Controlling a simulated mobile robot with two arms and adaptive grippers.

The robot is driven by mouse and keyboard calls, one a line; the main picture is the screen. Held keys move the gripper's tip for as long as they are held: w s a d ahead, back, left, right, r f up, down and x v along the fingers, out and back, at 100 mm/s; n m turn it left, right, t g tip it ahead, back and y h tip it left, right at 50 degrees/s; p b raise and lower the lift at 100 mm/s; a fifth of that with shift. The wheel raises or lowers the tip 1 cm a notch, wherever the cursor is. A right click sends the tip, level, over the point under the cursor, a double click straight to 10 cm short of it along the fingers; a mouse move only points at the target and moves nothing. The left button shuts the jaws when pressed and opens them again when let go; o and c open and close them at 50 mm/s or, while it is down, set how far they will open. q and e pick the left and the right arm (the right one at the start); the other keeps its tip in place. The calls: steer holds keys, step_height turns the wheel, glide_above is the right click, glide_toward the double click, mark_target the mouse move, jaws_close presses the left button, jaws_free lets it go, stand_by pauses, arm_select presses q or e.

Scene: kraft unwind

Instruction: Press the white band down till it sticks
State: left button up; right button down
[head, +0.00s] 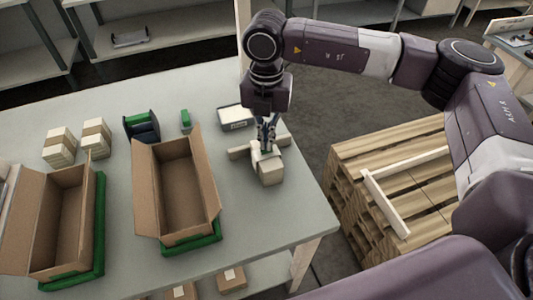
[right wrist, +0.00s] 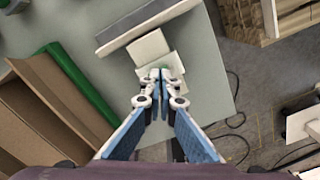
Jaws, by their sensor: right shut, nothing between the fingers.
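My right gripper (head: 266,148) points down at a small pale package (head: 271,175) near the table's right side. Its fingers are shut, with nothing between them. In the right wrist view the fingertips (right wrist: 160,76) are together over a whitish flat piece (right wrist: 163,66), which looks like the white band; whether they touch it I cannot tell. A cream block face (right wrist: 148,47) shows just beyond it. The fingers hide part of the band, and I cannot tell whether it lies flat. My left gripper is not in view.
A pale bar (head: 238,153) lies against the package. Two open cartons (head: 176,190) (head: 58,225) stand on green trays to the left. A grey-white box (head: 236,118) is behind the gripper. A wooden pallet stack (head: 350,185) stands right of the table.

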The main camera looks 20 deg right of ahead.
steer(key=shift+s+f+b, duration=0.1)
steer(key=shift+f+b, duration=0.1)
steer(key=shift+b, duration=0.1)
stand_by(1.1)
steer(key=shift+r+p, duration=0.4)
steer(key=shift+r, duration=0.4)
steer(key=shift+r+p, duration=1.25)
steer(key=shift+r, duration=1.6)
steer(key=shift+f, duration=0.1)
